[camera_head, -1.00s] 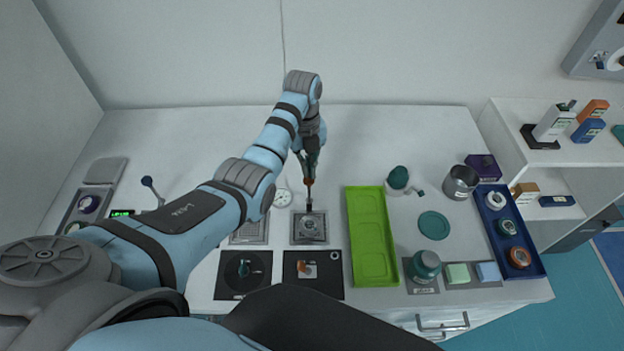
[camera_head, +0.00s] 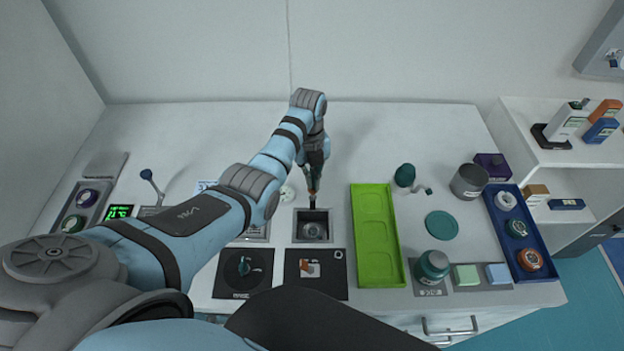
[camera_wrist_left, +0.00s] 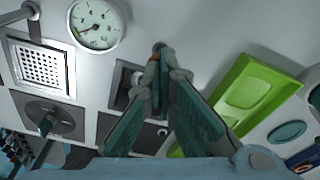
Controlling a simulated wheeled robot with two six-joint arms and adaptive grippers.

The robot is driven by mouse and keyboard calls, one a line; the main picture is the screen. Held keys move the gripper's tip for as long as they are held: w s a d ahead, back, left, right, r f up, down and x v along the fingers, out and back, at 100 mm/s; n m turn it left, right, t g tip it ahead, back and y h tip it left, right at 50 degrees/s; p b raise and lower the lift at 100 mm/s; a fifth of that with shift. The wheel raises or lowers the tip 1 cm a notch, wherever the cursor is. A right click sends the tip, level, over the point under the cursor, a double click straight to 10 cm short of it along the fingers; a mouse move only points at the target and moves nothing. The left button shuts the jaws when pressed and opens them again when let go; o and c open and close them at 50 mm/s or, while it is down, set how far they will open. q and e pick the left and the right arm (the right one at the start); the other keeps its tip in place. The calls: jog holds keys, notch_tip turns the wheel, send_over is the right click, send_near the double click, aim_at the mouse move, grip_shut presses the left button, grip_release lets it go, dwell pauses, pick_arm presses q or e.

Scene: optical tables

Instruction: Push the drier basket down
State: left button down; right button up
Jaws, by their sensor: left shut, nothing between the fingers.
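The drier basket (camera_head: 312,231) sits low inside a square, dark-walled opening in the white table top. It looks like a grey metal piece at the bottom of the recess. My left gripper (camera_head: 312,198) points down at the opening's back edge, with its fingers together and nothing between them. In the left wrist view the closed fingers (camera_wrist_left: 160,62) stand in front of the opening (camera_wrist_left: 124,84) and hide part of it and the basket. I cannot tell whether the tips touch the basket. My right gripper is not in view.
A green tray (camera_head: 375,240) lies just right of the opening. A round white gauge (camera_head: 287,194) sits behind it to the left. Black panels (camera_head: 316,285) with knobs lie in front. A teal jar (camera_head: 432,266) and a blue tray (camera_head: 515,235) are further right. The table's back is clear.

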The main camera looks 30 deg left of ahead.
pick_arm(q)
jog(key=shift+s+f, duration=0.15)
jog(key=shift+w+a+b, duration=0.85)
jog(key=shift+w+b, duration=0.15)
jog(key=shift+b, duration=0.25)
jog(key=shift+w+a+r, duration=0.2)
jog(key=shift+w+a, duration=0.05)
jog(key=shift+r, duration=0.55)
notch_tip(320, 180, up, 7)
jog(key=shift+w+a, duration=0.25)
jog(key=shift+a, duration=0.05)
jog(key=shift+f, duration=0.15)
